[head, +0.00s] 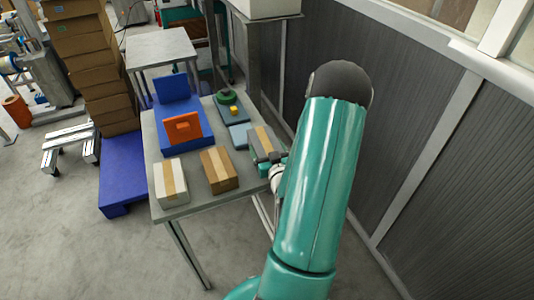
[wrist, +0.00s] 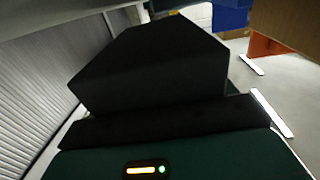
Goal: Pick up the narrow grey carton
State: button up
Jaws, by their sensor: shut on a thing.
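The narrow grey carton (head: 258,138), with a tan tape strip along its top, is at the right edge of the grey table. My gripper (head: 269,158) is at the carton's near end, its dark fingers shut on it. The head view does not show clearly whether the carton touches the tabletop. My arm hides part of the area to its right. In the wrist view a large dark block fills the middle, too dark to tell whether it is finger or carton.
A corrugated wall (head: 415,130) stands close on the right.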

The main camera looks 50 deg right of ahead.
jog(key=w+a+r, duration=0.8)
jog(key=a+r, duration=0.2)
jog(key=a, duration=0.1)
jog(key=shift+a, duration=0.2)
jog(key=shift+a, duration=0.1)
